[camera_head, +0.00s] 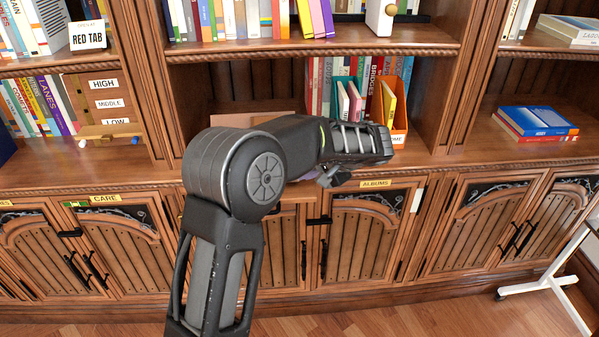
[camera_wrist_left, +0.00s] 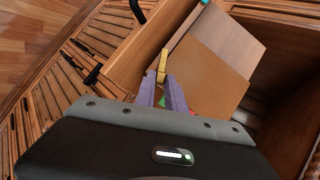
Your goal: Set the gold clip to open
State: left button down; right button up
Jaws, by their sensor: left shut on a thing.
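The gold clip (camera_wrist_left: 162,66) shows in the left wrist view as a small upright yellow piece at the edge of a brown board (camera_wrist_left: 207,75). My left gripper (camera_wrist_left: 161,80) has its two purple fingers shut on the lower part of the clip, which sticks out beyond the fingertips. Whether the clip stands open or closed cannot be told. In the head view my left arm reaches to the bookcase's counter, and its dark wrist hides the clip and most of the fingers. My right gripper is in neither view.
In the wrist view a wooden front panel (camera_wrist_left: 138,48) stands beside the board, with a dark recess at right. In the head view an orange holder (camera_head: 399,137) with books stands behind my wrist. Blue and red books (camera_head: 537,121) lie at right. The ALBUMS cupboard (camera_head: 360,240) is below.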

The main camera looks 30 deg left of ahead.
pick_arm(q)
jog(key=shift+s+d+f+m+y+b, duration=0.1)
jog(key=shift+d+f+m+y+b, duration=0.15)
jog(key=shift+f+m+y+b, duration=0.25)
jog(key=shift+s+d+f+m+y+b, duration=0.1)
jog(key=shift+d+f+m+y+b, duration=0.2)
jog(key=shift+m, duration=0.4)
jog(key=shift+s+d+f+m+t+y+b, duration=0.1)
jog(key=shift+s+f+m+t+y+b, duration=0.15)
jog(key=shift+m+b, duration=0.2)
jog(key=shift+d+f+m+t+y+b, duration=0.15)
jog(key=shift+m+t+b, duration=0.2)
jog(key=shift+m, duration=0.2)
jog(key=shift+a+r, duration=0.1)
jog(key=c, duration=1.4)
grip_release()
